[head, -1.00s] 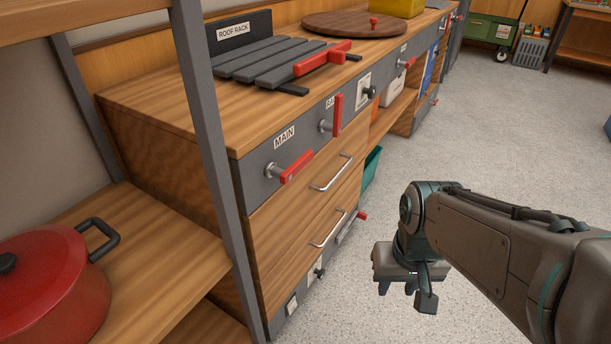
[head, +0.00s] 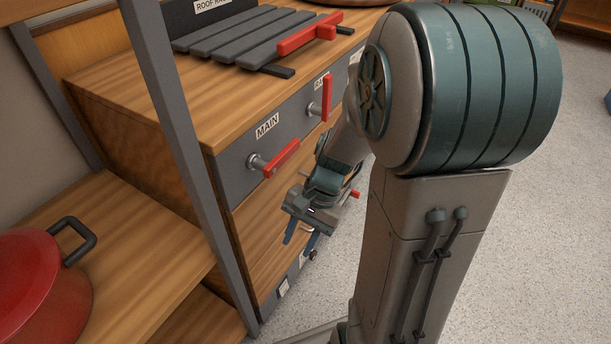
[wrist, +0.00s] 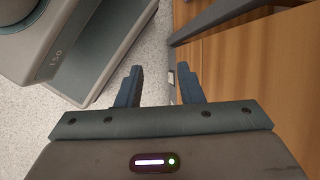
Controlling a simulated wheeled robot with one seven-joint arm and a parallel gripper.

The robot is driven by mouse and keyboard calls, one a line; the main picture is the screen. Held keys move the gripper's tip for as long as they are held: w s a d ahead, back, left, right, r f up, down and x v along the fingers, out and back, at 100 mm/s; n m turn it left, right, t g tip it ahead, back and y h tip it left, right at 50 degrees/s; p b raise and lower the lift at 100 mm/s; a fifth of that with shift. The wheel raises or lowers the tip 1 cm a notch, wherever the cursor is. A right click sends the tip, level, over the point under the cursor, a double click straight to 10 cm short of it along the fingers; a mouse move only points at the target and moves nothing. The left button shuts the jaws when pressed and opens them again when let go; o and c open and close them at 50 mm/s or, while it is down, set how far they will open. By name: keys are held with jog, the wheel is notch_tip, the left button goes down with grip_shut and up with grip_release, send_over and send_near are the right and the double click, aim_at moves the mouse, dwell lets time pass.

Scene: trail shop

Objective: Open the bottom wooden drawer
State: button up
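The bottom wooden drawer (head: 266,272) is the lower of two wooden fronts in the cabinet below the grey panel. The upper wooden drawer (head: 258,219) is just above it. Their silver bar handles are hidden behind my arm and gripper in the head view. My gripper (head: 301,238) is in front of the drawer fronts, pointing down. In the wrist view my gripper (wrist: 159,70) is open, with nothing between its fingers. Wooden fronts (wrist: 285,55) show to the right of the fingers; I cannot tell which drawer each is. No contact is visible.
The grey panel above has a red MAIN handle (head: 274,158) and an upright red lever (head: 327,98). A dark shelf post (head: 190,150) stands close at the left, with a red pot (head: 40,285) on the shelf. Open floor (head: 560,200) lies to the right.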

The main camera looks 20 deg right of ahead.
jog(key=w+d+f+m+t+y+p, duration=0.2)
jog(key=w+d+f+m+t+y, duration=0.25)
jog(key=m, duration=0.65)
jog(key=w+d+f+m+t+y+p, duration=0.1)
jog(key=w+d+f+m+t+y, duration=0.3)
jog(key=m, duration=0.6)
jog(key=d+f+m+t+h+p, duration=0.2)
jog(key=d+f+m+t+h, duration=0.85)
jog(key=m, duration=0.85)
jog(key=shift+w+a+f+g+y+b, duration=0.3)
jog(key=shift+w+f+b, duration=0.55)
jog(key=shift+w, duration=1.4)
jog(key=shift+w+a+f+g+y+b, duration=0.1)
jog(key=shift+w+a+f+g+b, duration=0.5)
jog(key=shift+w, duration=1.65)
jog(key=shift+w+a+f+g+y+b, duration=0.15)
jog(key=shift+w+a+f+b, duration=0.6)
jog(key=shift+w, duration=1.5)
jog(key=shift+d+f, duration=0.25)
jog(key=shift+f, duration=0.2)
grip_shut()
jog(key=shift+d, duration=0.15)
